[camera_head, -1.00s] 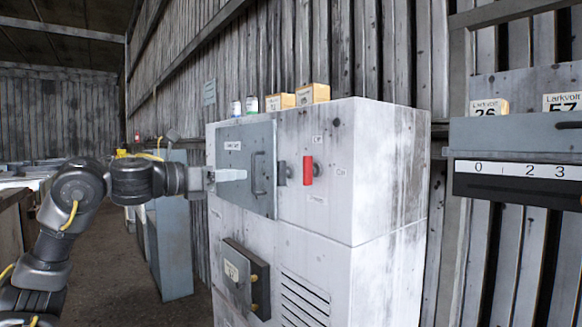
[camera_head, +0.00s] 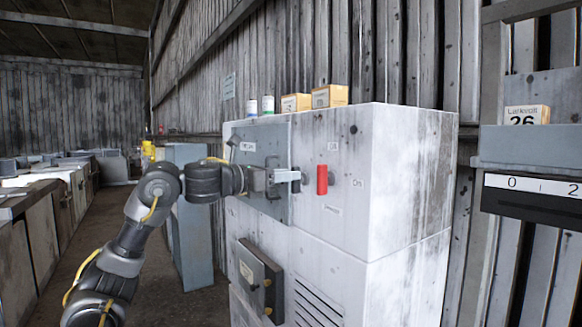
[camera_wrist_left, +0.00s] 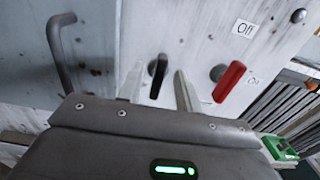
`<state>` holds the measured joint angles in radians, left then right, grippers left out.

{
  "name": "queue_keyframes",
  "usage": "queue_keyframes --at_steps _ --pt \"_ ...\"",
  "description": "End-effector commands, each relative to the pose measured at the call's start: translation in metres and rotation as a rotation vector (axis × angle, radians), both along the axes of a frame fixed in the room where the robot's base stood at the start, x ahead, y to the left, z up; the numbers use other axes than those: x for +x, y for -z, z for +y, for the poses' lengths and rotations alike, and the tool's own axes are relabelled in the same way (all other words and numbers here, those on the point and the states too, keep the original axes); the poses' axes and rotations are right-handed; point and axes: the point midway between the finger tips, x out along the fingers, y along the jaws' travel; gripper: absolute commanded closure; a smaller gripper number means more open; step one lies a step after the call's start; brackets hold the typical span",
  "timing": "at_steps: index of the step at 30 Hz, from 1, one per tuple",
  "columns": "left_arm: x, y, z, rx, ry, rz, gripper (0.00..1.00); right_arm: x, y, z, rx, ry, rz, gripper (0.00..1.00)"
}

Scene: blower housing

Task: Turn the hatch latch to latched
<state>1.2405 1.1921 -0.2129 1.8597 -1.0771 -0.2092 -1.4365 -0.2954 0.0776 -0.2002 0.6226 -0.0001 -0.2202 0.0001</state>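The hatch (camera_head: 249,153) is a grey door on the upper front of the white housing, and it looks closed. The hatch latch (camera_wrist_left: 157,76) is a small dark lever on the white panel beside the hatch's right edge, standing roughly upright and slightly tilted. In the head view it is mostly hidden by my fingers. My left gripper (camera_head: 288,176) is open in front of it. In the left wrist view the fingers (camera_wrist_left: 159,75) lie on either side of the latch with gaps; I cannot tell how deep they reach. My right gripper is not in view.
A red switch handle (camera_head: 322,180) hangs just right of the latch, between On and Off labels. The hatch's bar handle (camera_wrist_left: 62,50) is left of my gripper. A grey box with knobs (camera_head: 258,281) juts out below. Small boxes (camera_head: 329,96) stand on top.

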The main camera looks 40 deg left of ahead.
Motion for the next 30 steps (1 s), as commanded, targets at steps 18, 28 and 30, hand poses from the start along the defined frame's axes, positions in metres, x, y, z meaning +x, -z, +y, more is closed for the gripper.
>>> queue_keyframes --at_steps 18,28,30 --pt "0.02 0.0 -0.006 0.001 0.0 0.0 0.77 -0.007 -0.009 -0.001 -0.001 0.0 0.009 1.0" --pt "0.02 0.0 -0.006 0.0 0.0 -0.001 1.0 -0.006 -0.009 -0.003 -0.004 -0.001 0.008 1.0" --pt "0.02 0.0 -0.006 -0.005 0.0 0.001 1.0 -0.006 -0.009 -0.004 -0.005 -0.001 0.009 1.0"
